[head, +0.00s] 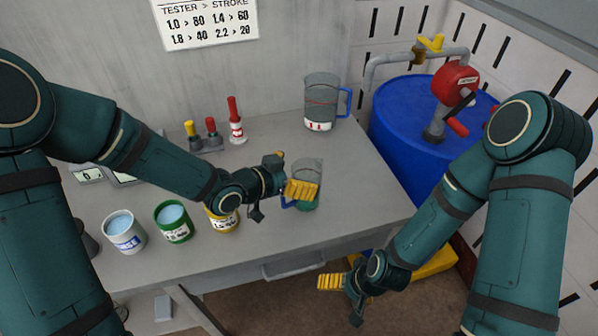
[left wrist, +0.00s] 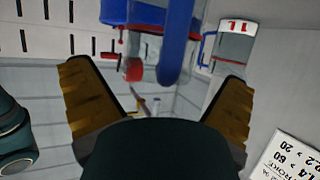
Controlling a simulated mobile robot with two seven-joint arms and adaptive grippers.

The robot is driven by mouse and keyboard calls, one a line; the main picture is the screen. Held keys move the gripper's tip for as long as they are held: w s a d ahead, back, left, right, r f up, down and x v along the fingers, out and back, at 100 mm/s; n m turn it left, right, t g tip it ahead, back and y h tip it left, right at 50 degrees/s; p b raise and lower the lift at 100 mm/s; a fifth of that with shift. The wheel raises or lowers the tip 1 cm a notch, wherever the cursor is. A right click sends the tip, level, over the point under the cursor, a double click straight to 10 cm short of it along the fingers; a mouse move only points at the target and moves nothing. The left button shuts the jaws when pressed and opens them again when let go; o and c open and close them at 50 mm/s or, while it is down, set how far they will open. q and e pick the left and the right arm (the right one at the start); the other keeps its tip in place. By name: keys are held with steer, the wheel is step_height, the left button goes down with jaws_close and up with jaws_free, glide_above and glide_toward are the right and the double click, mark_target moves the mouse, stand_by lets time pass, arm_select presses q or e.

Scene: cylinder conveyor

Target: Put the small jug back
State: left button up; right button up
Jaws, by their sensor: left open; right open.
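The small clear jug (head: 309,167) is on the grey bench near its front right part, partly hidden behind my left gripper (head: 300,190). Its blue handle shows low beside the yellow fingers. In the left wrist view the blue handle (left wrist: 176,62) is close up, between the lines of the two spread fingers. My left gripper (left wrist: 155,95) is open at the handle; I cannot tell whether it touches. My right gripper (head: 338,283) is open and empty, in front of the bench and above the floor.
A larger jug (head: 320,103) with a blue handle stands at the back; it also shows in the left wrist view (left wrist: 235,45). A blue drum (head: 398,120) with a red pump (head: 453,85) is at right. White, green and yellow cups line the left front. Bench space right of the small jug is clear.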

arm_select(q)
steer(key=p+v, duration=0.2)
steer(key=v, duration=0.9)
steer(key=shift+a+p, duration=0.25)
steer(key=shift+p, duration=0.05)
arm_select(e)
steer(key=r, duration=0.2)
steer(key=shift+w+r, duration=0.35)
steer(key=shift+w, duration=0.05)
arm_select(q)
steer(key=shift+s+r, duration=0.1)
steer(key=shift+s, duration=0.1)
